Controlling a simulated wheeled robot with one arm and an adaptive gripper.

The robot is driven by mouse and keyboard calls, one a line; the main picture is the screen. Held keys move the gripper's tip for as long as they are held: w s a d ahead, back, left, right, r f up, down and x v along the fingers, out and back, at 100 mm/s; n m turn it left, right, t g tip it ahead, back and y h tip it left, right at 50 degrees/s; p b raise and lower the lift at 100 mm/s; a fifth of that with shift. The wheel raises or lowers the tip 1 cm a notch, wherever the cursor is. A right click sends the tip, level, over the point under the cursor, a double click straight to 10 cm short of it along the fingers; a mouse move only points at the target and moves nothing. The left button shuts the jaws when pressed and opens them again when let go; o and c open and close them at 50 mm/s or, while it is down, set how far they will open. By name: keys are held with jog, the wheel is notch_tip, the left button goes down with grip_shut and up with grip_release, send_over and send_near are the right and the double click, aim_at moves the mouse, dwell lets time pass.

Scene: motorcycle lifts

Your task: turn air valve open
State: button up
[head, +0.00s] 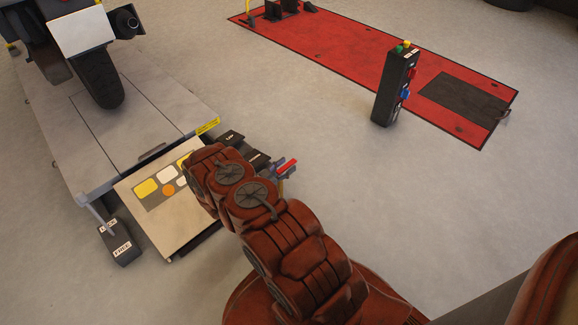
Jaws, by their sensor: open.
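The air valve's red lever (288,165) shows just right of my arm, low near the front right of the grey motorcycle lift. A short yellowish pipe piece shows below it. My gripper (281,172) is largely hidden behind my own red-brown arm. Small blue-grey parts beside the lever look like its fingertips, open. I cannot tell whether they touch the lever. The valve's body is mostly hidden.
The motorcycle lift (50,130) carries a motorcycle (98,80). A sloped panel with coloured pads (148,213) and a black labelled pedal box (121,242) stand at its front. A black control post (394,88) stands by a red lift (335,45). Floor between is clear.

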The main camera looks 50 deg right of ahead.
jog(key=shift+d, duration=1)
jog(key=shift+c, duration=0.2)
grip_shut()
